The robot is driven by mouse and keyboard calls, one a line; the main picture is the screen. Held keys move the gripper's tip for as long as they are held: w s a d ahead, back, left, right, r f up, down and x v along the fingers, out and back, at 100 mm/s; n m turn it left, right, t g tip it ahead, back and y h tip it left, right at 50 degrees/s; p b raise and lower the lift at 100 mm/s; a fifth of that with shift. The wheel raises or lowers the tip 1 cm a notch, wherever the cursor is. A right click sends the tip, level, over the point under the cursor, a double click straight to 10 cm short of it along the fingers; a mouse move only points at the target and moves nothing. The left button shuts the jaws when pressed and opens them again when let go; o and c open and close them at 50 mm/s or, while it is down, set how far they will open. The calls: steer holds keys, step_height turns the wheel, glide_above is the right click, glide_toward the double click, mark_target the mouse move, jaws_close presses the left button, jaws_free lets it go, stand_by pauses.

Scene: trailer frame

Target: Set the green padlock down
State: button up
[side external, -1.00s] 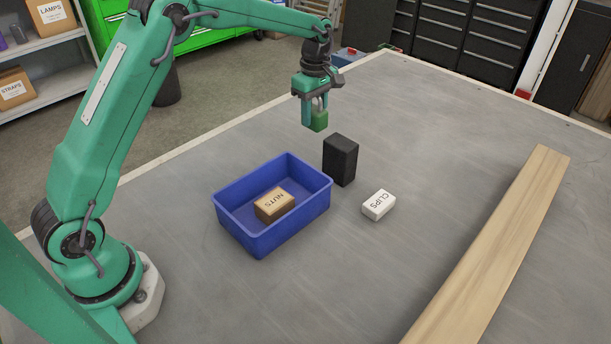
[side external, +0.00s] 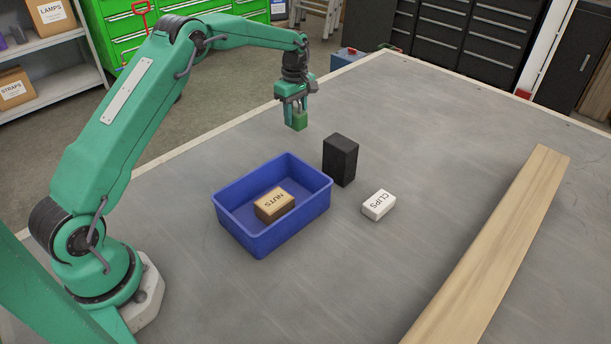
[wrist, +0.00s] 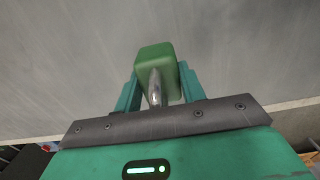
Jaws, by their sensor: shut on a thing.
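The green padlock (side external: 297,121) hangs body-down from my gripper (side external: 293,106) in the side external view. My gripper is shut on it. In the wrist view the padlock's green body (wrist: 155,60) and silver shackle (wrist: 154,88) show between the two green fingers (wrist: 155,93). The padlock appears held above the grey tabletop (side external: 340,260), behind the blue bin. Its exact height above the surface is hard to tell.
A blue bin (side external: 291,232) holds a box marked NUTS (side external: 274,205). A black block (side external: 340,160) stands to its right, beside a white CLIPS box (side external: 379,205). A wooden beam (side external: 495,240) lies at the right. Tabletop between is clear.

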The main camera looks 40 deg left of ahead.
mark_target(295, 124)
steer(key=shift+w+a+f, duration=0.15)
steer(key=shift+a, duration=0.2)
steer(key=shift+f, duration=2)
steer(key=shift+f, duration=0.2)
steer(key=o, duration=1.3)
steer(key=shift+r, duration=0.1)
step_height(295, 124, up, 12)
